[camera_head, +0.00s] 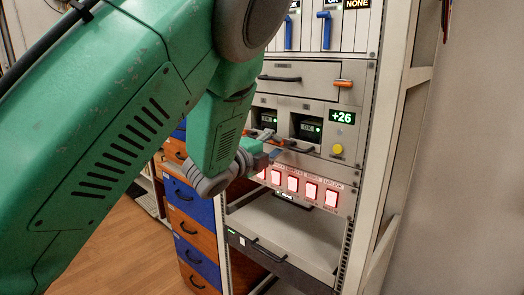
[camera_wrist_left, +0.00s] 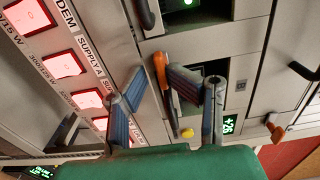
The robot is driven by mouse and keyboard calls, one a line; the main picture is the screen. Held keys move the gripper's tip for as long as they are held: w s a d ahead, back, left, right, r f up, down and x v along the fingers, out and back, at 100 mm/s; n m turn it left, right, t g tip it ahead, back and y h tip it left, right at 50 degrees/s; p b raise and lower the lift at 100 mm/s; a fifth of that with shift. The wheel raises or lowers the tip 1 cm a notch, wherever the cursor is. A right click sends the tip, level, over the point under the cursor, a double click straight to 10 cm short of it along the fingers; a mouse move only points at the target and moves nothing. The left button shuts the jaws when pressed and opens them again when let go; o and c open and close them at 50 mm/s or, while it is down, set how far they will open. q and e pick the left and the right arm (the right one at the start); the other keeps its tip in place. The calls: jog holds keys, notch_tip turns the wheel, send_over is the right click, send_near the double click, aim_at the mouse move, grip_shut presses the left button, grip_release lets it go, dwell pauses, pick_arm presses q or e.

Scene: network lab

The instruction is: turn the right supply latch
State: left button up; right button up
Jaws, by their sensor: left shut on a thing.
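The right supply latch is an orange handle (camera_wrist_left: 159,68) on the rack face, in the left wrist view; in the head view only a small orange part shows beside my fingers. My left gripper (camera_head: 270,147) reaches the rack from the left; in the left wrist view its two blue-padded fingers (camera_wrist_left: 160,78) stand on either side of the latch, shut on it. The right supply's bay (camera_head: 308,127) with a green display shows to the right of the fingers. The left supply's bay (camera_head: 266,117) is partly behind my arm. My right gripper is not in view.
Lit red-white switches (camera_head: 292,184) sit in a row just below. A yellow button (camera_head: 338,149) and a green +26 display (camera_head: 342,117) are to the right. Above is a drawer with an orange latch (camera_head: 343,83). Blue and orange drawers (camera_head: 194,200) stand at the left.

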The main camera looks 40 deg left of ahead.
pick_arm(q)
jog(key=s, duration=1.1)
jog(key=shift+a, duration=0.4)
jog(key=s+d+f+n+g+y, duration=0.1)
jog(key=s+f+n+g, duration=0.15)
jog(key=f, duration=0.65)
jog(key=s+d+f+n+g+y, duration=0.1)
jog(key=s+f+n+g, duration=0.2)
jog(key=f, duration=0.7)
jog(key=s+f+n+g, duration=0.25)
jog(key=f+n, duration=0.25)
jog(key=f, duration=0.4)
jog(key=s+d+f+n+g, duration=0.3)
jog(key=s+f+n+g, duration=0.1)
jog(key=s+f, duration=0.4)
jog(key=s+d+f+n+g+b, duration=0.1)
jog(key=s+d+f+n+g, duration=0.3)
jog(key=s+f, duration=0.4)
jog(key=s+g, duration=0.1)
jog(key=s, duration=0.2)
jog(key=shift+s+d, duration=0.2)
jog(key=shift+d, duration=0.1)
